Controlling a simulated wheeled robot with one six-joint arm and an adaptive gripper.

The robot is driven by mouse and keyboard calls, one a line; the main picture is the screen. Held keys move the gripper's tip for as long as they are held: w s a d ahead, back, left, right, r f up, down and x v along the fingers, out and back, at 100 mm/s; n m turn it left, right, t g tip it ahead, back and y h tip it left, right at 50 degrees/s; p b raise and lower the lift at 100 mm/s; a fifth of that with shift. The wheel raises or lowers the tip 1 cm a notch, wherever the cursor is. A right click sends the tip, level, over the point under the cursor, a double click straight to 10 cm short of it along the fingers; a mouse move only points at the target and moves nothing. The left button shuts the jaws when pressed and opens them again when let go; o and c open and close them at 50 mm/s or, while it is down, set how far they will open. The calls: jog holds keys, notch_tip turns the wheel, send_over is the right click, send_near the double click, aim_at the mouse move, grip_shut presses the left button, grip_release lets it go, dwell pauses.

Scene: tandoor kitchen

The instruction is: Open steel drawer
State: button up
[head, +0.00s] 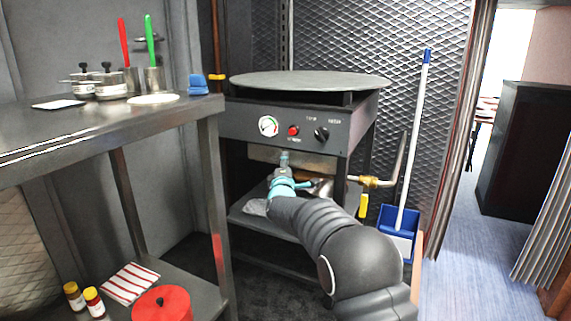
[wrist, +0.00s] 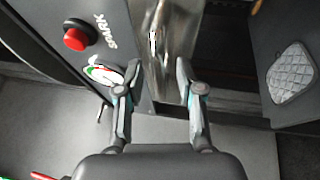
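The steel drawer shows as a narrow pale metal front (head: 262,153) under the control panel of the griddle stand in the head view. In the wrist view its shiny steel face (wrist: 172,30) lies ahead, with a small bright detail that may be its handle (wrist: 153,40). My gripper (head: 283,160) is in front of the drawer and hides part of it. In the wrist view my gripper (wrist: 158,68) is open, its two fingers apart with nothing held between them. Whether a fingertip touches the steel, and how far the drawer is shut, I cannot tell.
The black control panel (head: 292,133) with gauge, red button and knob is just above the drawer. A quilted pad (wrist: 291,72) lies on the shelf below. A brass valve pipe (head: 375,182) and blue dustpan (head: 397,222) stand right. A steel table (head: 70,135) stands left.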

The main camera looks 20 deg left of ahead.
jog(key=shift+w, duration=0.25)
grip_shut()
jog(key=shift+a, duration=0.1)
